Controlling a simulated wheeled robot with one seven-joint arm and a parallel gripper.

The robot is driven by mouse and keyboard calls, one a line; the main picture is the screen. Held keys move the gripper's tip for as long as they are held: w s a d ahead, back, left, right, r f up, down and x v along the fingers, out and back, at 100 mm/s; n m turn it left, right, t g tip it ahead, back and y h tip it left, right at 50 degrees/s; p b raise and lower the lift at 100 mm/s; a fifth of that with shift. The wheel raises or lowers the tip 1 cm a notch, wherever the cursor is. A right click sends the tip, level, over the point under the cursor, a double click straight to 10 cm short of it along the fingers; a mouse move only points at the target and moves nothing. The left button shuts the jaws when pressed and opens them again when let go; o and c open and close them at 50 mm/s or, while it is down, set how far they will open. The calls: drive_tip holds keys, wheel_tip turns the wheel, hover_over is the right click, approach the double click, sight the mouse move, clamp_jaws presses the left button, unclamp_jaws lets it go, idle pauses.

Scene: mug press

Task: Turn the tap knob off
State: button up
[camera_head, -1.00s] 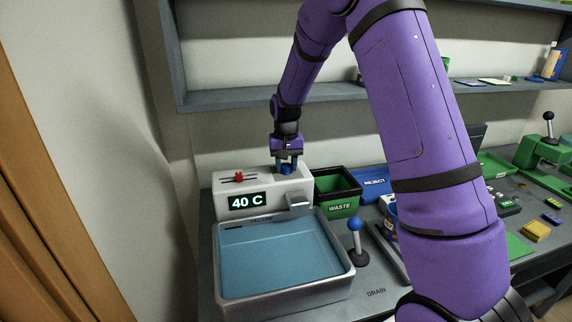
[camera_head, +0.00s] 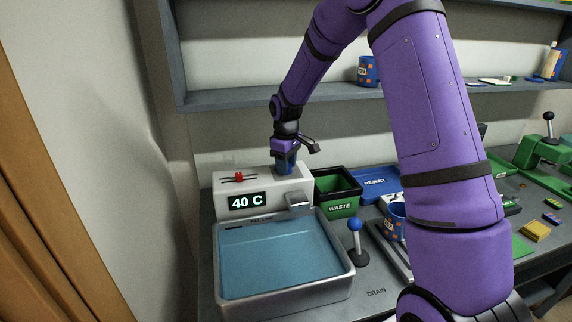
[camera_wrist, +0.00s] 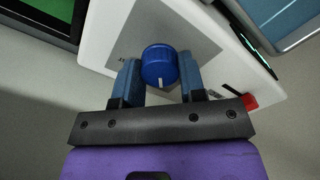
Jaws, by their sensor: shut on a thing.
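The tap knob (camera_wrist: 158,66) is a round blue knob with a white mark, on a grey plate on top of the white tap unit (camera_head: 262,190). In the wrist view my gripper (camera_wrist: 160,82) has one blue finger on each side of the knob and is shut on it. In the head view my gripper (camera_head: 286,165) points down onto the right part of the unit, and its fingers hide most or all of the knob. The spout (camera_head: 298,199) is below it, over the basin (camera_head: 350,268) of blue water. No stream from the spout can be made out.
A red slider (camera_head: 239,177) and a display reading 40 C (camera_head: 247,202) are on the unit, left of my gripper. A green waste bin (camera_head: 340,205) stands close at the right. A blue-topped lever (camera_head: 354,226) is beside the basin. A shelf (camera_head: 230,101) runs behind my arm.

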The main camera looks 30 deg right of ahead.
drive_tip(key=shift+n, duration=1.1)
drive_tip(key=o, duration=0.9)
drive_tip(key=shift+r, duration=0.15)
wheel_tip(320, 180, up, 11)
drive_tip(key=shift+f, duration=0.2)
